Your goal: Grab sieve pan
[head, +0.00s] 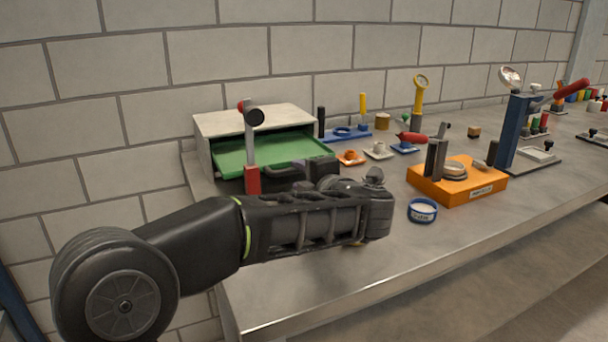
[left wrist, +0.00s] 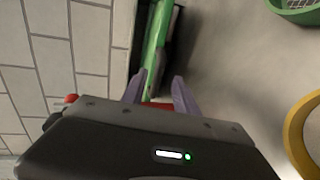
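A small round pan with a blue rim (head: 422,210) and a pale inside stands on the bench in front of an orange block. The left wrist view shows part of a green round pan with a mesh floor (left wrist: 300,10) and part of a yellow ring-shaped rim (left wrist: 300,125), both at the right. I cannot tell which is the sieve pan. My left gripper (left wrist: 158,88) has its fingers apart, pointing at a green edge. A red part shows between or just beyond them; contact is unclear. In the head view my arm hides much of the bench there. My right gripper is not in view.
A pale box with a green tray (head: 265,148) stands at the back left, with an upright lever on a red base (head: 253,180) before it. An orange block (head: 458,186) and a blue stand (head: 512,130) are on the right. The front bench strip is clear.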

